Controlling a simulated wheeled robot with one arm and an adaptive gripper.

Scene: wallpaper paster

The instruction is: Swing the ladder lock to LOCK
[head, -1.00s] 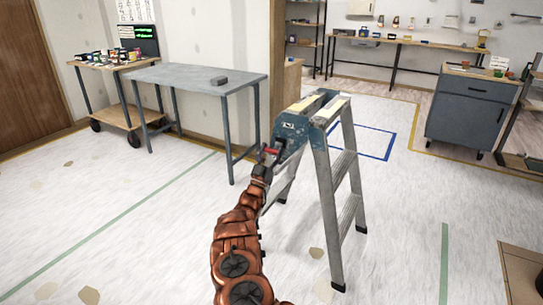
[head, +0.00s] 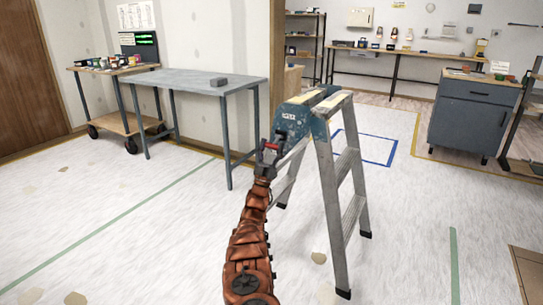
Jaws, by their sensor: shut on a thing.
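The stepladder (head: 342,185) stands upright with its legs spread on the pale floor, right of centre in the head view. It has grey metal legs and a blue top section (head: 296,118). My gripper (head: 270,152) is at the left side of the ladder, just below the blue top. The fingers and my wrist hide most of that part. Its LOCK marking is too small to read.
A wheeled cart (head: 125,102) is farther left. A blue-grey cabinet (head: 468,118) stands at the right. The floor in front is clear.

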